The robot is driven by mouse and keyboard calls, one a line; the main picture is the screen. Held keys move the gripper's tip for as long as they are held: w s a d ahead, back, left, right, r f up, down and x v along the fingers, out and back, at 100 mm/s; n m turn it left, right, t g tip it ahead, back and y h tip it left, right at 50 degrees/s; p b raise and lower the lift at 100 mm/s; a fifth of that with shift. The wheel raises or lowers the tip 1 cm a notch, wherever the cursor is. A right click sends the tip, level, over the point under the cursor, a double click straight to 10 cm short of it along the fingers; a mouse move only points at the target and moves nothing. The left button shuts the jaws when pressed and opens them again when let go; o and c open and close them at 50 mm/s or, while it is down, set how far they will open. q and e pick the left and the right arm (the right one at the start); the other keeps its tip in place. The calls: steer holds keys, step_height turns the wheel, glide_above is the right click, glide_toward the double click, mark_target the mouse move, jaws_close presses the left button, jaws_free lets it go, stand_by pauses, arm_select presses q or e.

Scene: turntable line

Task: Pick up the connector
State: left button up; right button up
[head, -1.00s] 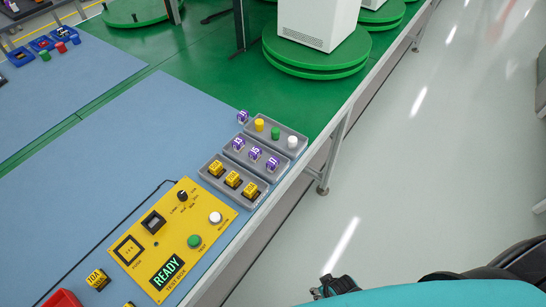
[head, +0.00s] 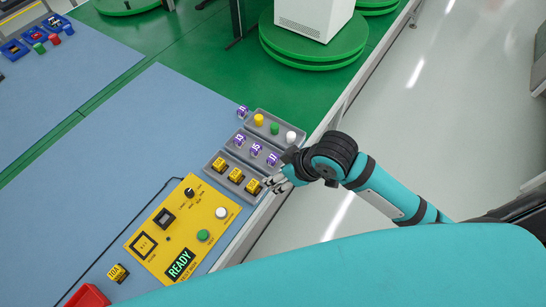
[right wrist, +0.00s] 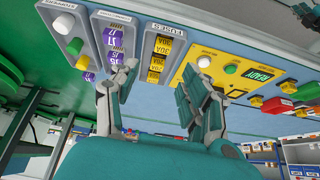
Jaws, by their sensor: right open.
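Several purple connectors with white markings show in the head view. Three stand in a row in the middle grey tray (head: 247,157), at its left (head: 239,139), middle (head: 255,150) and right (head: 272,159). Another purple connector (head: 242,112) is outside the trays, on the mat beside the far tray. My right gripper (head: 281,181) is at the near right ends of the trays, close to the right connector. In the right wrist view its fingers (right wrist: 155,82) are spread with nothing between them. Purple connectors (right wrist: 115,37) show beyond the left finger, which hides part of their tray.
The near tray holds yellow fuses (head: 236,175); the far tray holds yellow, green (head: 274,129) and white caps. A yellow test panel (head: 180,233) reading READY lies nearer. A loose 10A fuse (head: 118,272) and red bin (head: 88,297) are at lower left. Blue mat is clear left of the trays.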

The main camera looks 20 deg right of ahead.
steer(key=w+d+r+g, duration=0.1)
steer(key=w+d+r, duration=0.2)
steer(key=w+d, duration=0.35)
steer(key=p, duration=0.2)
glide_toward(273, 157)
steer(key=shift+n+h, duration=0.3)
steer(key=shift+h, duration=0.1)
steer(key=x, duration=0.4)
steer(key=shift+s+a+f, duration=0.2)
steer(key=shift+s+f, duration=0.05)
steer(key=shift+f, duration=0.1)
steer(key=shift+w+a+p+x, duration=0.15)
steer(key=shift+p+x, duration=0.1)
steer(key=shift+x, duration=1.15)
steer(key=shift+w+a+p+x, duration=0.1)
steer(key=shift+w+p+x, duration=0.1)
steer(key=shift+x, duration=1.2)
steer(key=shift+s+r, duration=0.1)
steer(key=shift+r, duration=0.1)
steer(key=c, duration=0.6)
